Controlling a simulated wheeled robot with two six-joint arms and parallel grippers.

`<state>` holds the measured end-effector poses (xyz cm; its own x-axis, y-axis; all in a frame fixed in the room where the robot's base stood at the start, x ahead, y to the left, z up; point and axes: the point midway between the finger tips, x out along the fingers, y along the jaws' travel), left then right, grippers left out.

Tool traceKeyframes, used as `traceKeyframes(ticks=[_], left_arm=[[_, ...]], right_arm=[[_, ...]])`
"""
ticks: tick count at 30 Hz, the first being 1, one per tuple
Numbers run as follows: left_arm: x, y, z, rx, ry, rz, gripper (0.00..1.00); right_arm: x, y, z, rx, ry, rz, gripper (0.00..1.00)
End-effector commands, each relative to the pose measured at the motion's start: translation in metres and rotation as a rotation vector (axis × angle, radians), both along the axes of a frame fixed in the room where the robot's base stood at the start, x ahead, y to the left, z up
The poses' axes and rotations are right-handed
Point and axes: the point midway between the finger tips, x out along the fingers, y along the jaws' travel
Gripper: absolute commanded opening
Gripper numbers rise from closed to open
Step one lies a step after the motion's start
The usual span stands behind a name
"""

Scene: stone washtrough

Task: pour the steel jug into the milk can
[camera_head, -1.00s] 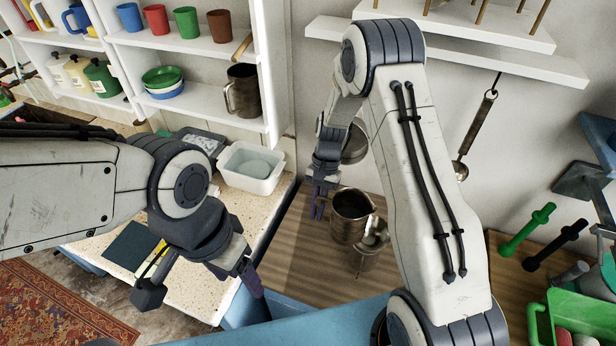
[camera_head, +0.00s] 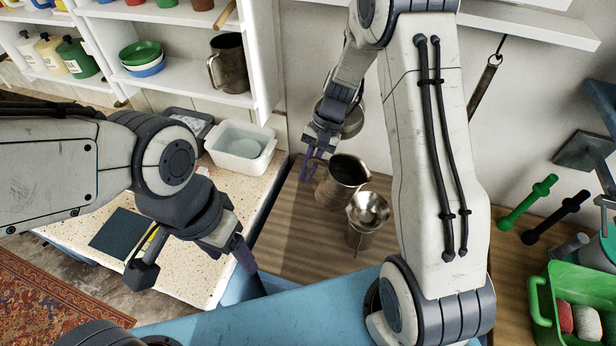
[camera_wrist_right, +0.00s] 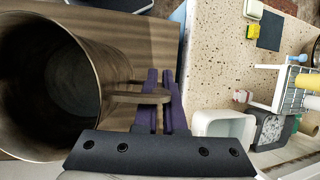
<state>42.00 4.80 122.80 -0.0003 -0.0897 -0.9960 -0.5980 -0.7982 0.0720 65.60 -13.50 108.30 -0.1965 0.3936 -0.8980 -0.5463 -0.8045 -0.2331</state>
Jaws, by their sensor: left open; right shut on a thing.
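The steel jug (camera_head: 333,191) is a dark metal jug beside the milk can in the head view. It leans slightly, its mouth toward the can. My right gripper (camera_head: 311,167) is shut on its handle, left of the body. The right wrist view shows the purple fingers (camera_wrist_right: 160,103) around the handle and the jug's wide mouth (camera_wrist_right: 62,85); its inside is dark and I cannot tell what it holds. The milk can (camera_head: 360,238) stands upright on the wooden top, its flared mouth open, just right of and nearer than the jug. My left gripper (camera_head: 246,262) is open and empty, left of both.
The wooden top (camera_head: 290,240) is clear left of the can. A white tub (camera_head: 240,160) stands on the speckled counter (camera_head: 190,285). A blue edge (camera_head: 320,325) runs along the front. A green basket (camera_head: 575,345) is at right; shelves rise at the back left.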

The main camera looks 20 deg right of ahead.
Motion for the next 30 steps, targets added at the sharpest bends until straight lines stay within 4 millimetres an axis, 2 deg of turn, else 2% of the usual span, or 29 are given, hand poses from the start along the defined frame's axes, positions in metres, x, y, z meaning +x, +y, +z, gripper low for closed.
traceKeyframes(ticks=[6, 30], left_arm=[[0.0, 0.0, -0.009, 0.0, 0.0, 0.002, 0.67], [0.0, 0.0, -0.016, 0.0, 0.0, 0.003, 0.67]], right_arm=[[0.001, 0.001, 0.005, 0.039, -0.025, -0.001, 0.0], [0.001, 0.001, 0.01, 0.076, -0.051, -0.002, 0.0]])
